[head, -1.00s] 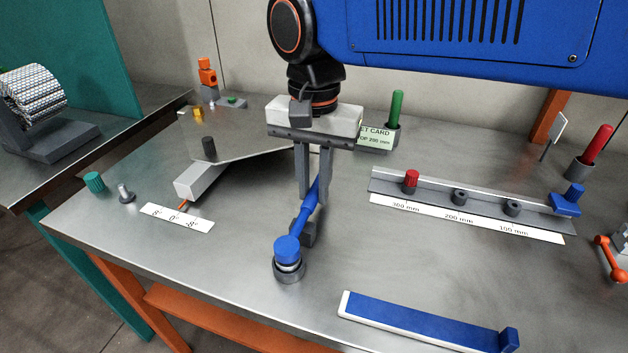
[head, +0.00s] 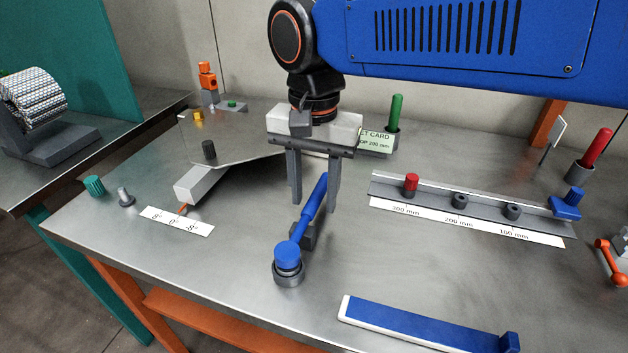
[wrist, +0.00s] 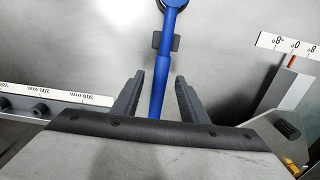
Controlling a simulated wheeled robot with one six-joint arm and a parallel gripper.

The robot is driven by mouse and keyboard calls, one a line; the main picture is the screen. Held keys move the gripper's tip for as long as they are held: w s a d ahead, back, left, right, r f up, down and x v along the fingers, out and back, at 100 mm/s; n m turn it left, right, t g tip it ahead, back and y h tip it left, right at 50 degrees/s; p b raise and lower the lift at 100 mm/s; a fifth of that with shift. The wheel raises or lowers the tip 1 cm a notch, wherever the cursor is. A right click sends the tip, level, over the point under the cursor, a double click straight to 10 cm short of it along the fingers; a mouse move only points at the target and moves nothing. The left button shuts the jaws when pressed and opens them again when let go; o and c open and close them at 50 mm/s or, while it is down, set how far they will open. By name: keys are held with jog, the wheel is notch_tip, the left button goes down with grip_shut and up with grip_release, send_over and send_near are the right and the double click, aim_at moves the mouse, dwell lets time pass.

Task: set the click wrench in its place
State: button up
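The blue click wrench (head: 309,212) lies with its round head (head: 287,255) over a grey ring holder (head: 288,277). Its shaft passes over a small grey block (head: 308,238), and its handle slopes up toward the back. My gripper (head: 313,205) is open, with one finger on each side of the handle. In the wrist view the wrench (wrist: 164,75) runs between the open fingers (wrist: 153,84), with a gap on both sides. The grey block (wrist: 175,42) also shows there under the shaft. The head is partly cut off at the top of the wrist view.
A scale rail (head: 470,212) with a red knob stands to the right. A blue-and-white bar (head: 420,322) lies at the front. A pivoted plate with an angle scale (head: 175,221) is on the left. A green-handled tool (head: 396,112) and a card (head: 374,140) stand behind.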

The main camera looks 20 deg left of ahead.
aim_at(314, 199)
notch_tip(314, 199, up, 17)
jog(key=shift+r, duration=0.2)
dwell(0.4)
dwell(0.4)
